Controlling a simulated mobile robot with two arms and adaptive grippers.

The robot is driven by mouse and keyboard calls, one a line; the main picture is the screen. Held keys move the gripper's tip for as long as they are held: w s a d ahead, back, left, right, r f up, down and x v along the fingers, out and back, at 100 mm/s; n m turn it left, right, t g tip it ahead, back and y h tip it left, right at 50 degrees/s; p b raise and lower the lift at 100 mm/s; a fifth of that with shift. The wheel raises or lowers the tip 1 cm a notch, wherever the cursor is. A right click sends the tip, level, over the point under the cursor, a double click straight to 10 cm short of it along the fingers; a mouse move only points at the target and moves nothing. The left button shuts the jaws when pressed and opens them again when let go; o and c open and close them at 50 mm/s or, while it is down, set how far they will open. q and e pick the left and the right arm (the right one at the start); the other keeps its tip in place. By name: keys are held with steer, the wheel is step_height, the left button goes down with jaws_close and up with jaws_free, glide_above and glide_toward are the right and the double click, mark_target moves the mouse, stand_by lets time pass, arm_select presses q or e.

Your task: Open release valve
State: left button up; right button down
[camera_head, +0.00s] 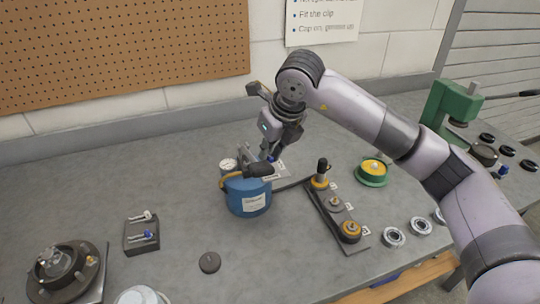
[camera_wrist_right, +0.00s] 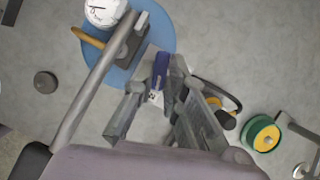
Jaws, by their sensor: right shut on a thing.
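A blue tank (camera_head: 248,196) with a white label stands on the grey bench. A round white gauge (camera_head: 228,165) and a dark fitting (camera_head: 260,170) are at its top. In the right wrist view the tank (camera_wrist_right: 162,42) and gauge (camera_wrist_right: 104,10) show from above. My right gripper (camera_head: 269,152) reaches down at the tank's top right. In the wrist view my right gripper (camera_wrist_right: 164,84) has its fingertips on a small blue valve piece (camera_wrist_right: 161,66) at the tank's edge. The fingers partly hide this piece. My left gripper is not in view.
To the right stand a dark plate (camera_head: 338,220) with several knobs, a green-rimmed round part (camera_head: 373,171) and a green press (camera_head: 455,105). A small two-lever block (camera_head: 141,236) and a dark disc (camera_head: 210,262) lie left and in front. The bench's back left is clear.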

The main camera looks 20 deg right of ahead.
steer(key=shift+a+m+h+b, duration=0.15)
steer(key=shift+m+h+b, duration=0.55)
steer(key=shift+m, duration=0.9)
steer(key=c, duration=1.6)
jaws_free()
steer(key=v, duration=1.2)
steer(key=shift+s, duration=0.2)
